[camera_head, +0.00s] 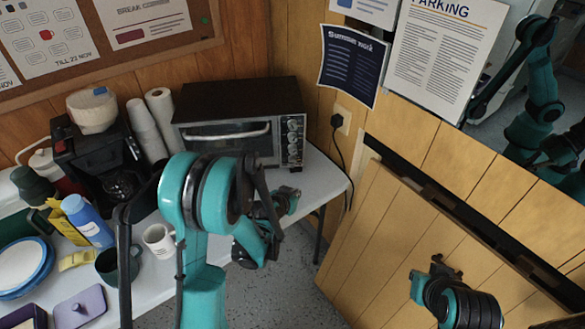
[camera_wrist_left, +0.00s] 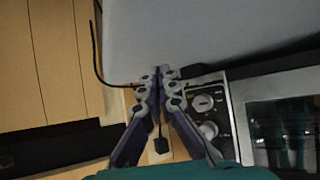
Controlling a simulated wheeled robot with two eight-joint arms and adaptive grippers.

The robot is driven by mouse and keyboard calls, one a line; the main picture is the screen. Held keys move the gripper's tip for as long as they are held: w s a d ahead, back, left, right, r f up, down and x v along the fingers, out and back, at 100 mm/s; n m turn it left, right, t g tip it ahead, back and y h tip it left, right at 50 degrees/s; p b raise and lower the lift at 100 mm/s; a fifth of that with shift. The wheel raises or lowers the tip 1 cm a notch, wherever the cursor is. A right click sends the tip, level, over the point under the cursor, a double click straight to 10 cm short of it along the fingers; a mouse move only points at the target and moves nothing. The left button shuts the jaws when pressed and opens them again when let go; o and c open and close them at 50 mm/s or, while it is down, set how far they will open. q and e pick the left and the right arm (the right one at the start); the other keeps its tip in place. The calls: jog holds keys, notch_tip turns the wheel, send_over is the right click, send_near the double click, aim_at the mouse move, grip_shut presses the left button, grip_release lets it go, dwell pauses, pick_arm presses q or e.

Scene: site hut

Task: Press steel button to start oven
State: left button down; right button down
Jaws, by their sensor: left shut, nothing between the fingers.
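The oven (camera_head: 240,125) is a black toaster oven with a silver front, at the back of the white table. Its column of round knobs (camera_head: 293,138) is on the right of the front. In the left wrist view the oven (camera_wrist_left: 237,120) and two silver knobs (camera_wrist_left: 206,104) appear upside down at the right. My left gripper (camera_head: 285,196) is in front of and below the knobs; in the wrist view its fingertips (camera_wrist_left: 160,75) are together, empty, beside the panel. I cannot make out a separate steel button. My right gripper (camera_head: 437,266) is at the lower right; its fingers are unclear.
The white table (camera_head: 325,180) holds a coffee machine (camera_head: 95,150), cup stacks, a blue bottle (camera_head: 85,218) and mugs left of my arm. A cable (camera_head: 340,150) hangs from a socket right of the oven. A wood-panelled surface (camera_head: 385,240) is at the right.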

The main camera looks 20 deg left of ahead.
pick_arm(q)
jog(key=shift+w+a, duration=0.6)
jog(key=shift+w, duration=0.75)
jog(key=shift+w+a, duration=0.55)
jog(key=shift+w, duration=0.85)
jog(key=shift+w+a, duration=0.6)
jog(key=shift+w, duration=0.75)
jog(key=shift+w, duration=0.15)
jog(key=shift+w+a, duration=0.15)
jog(key=shift+w, duration=0.05)
jog(key=shift+w+a, duration=0.15)
jog(key=shift+w, duration=0.2)
jog(key=shift+s+d, duration=0.35)
jog(key=shift+s, duration=0.4)
jog(key=shift+s+d, duration=0.3)
jog(key=shift+s, duration=0.45)
jog(key=shift+s+d, duration=0.35)
jog(key=shift+s, duration=0.45)
jog(key=shift+s+d, duration=0.3)
jog(key=shift+s, duration=0.45)
